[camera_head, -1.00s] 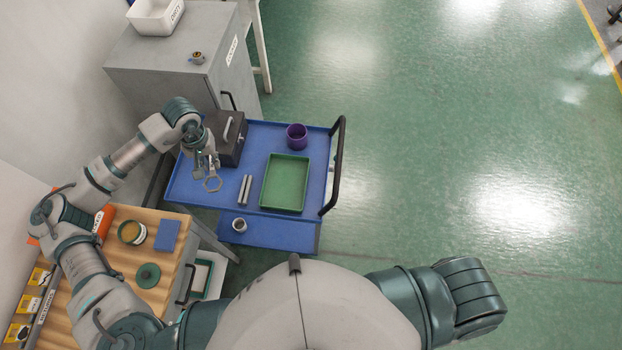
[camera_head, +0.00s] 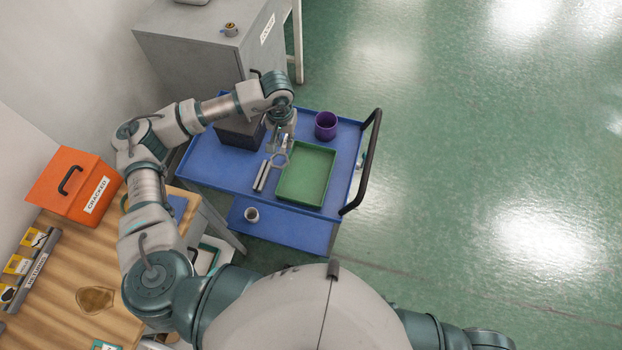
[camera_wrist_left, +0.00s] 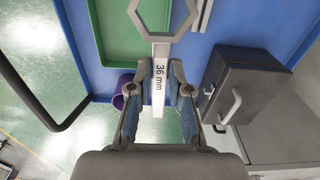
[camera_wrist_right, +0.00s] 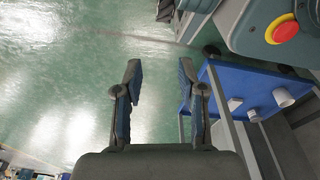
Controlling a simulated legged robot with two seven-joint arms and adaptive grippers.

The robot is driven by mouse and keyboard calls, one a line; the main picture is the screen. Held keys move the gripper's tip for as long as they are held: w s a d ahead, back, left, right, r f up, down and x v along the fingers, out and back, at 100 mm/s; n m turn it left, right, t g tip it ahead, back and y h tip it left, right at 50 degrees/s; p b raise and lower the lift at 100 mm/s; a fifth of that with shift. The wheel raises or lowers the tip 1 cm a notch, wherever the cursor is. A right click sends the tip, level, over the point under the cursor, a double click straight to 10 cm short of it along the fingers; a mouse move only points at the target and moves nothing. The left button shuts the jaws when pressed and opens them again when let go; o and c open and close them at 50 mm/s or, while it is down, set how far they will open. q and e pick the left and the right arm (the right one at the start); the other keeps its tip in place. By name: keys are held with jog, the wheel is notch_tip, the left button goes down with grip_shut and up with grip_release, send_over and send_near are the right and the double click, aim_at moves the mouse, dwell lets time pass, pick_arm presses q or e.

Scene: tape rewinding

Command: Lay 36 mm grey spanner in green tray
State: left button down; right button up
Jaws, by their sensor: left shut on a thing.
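The grey spanner (camera_wrist_left: 161,50), marked "36 mm", is in my left gripper (camera_wrist_left: 160,85), which is shut on its handle. Its hexagonal ring end points away from the gripper. In the head view the spanner's ring (camera_head: 280,160) hangs just left of the green tray (camera_head: 306,174), near its upper left edge. My left gripper (camera_head: 284,143) is above the blue cart there. The green tray is empty in the head view; part of it also shows in the left wrist view (camera_wrist_left: 112,30). My right gripper (camera_wrist_right: 160,82) is open and empty over the floor.
Grey bars (camera_head: 262,176) lie left of the tray on the blue cart (camera_head: 215,165). A purple cup (camera_head: 326,125) stands behind the tray. A dark box (camera_head: 240,131) is at the cart's back left. A black handle (camera_head: 364,160) rises on the right side.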

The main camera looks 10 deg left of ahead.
pick_arm(q)
notch_tip(320, 180, down, 7)
jog(key=n+b, duration=0.2)
jog(key=b, duration=0.3)
jog(key=n+p, duration=0.7)
jog(key=n, duration=2.2)
send_near(307, 175)
notch_tip(307, 175, down, 3)
jog(key=shift+r+p, duration=0.15)
jog(key=shift+p, duration=0.3)
jog(key=shift+w+f, duration=0.1)
jog(key=shift+f, duration=2.1)
pick_arm(e)
jog(key=s+d+f, duration=0.2)
jog(key=s+f, duration=0.3)
jog(key=s, duration=0.6)
jog(key=shift+g, duration=0.3)
jog(key=shift+d, duration=0.1)
pick_arm(q)
jog(key=c, duration=1.1)
grip_release()
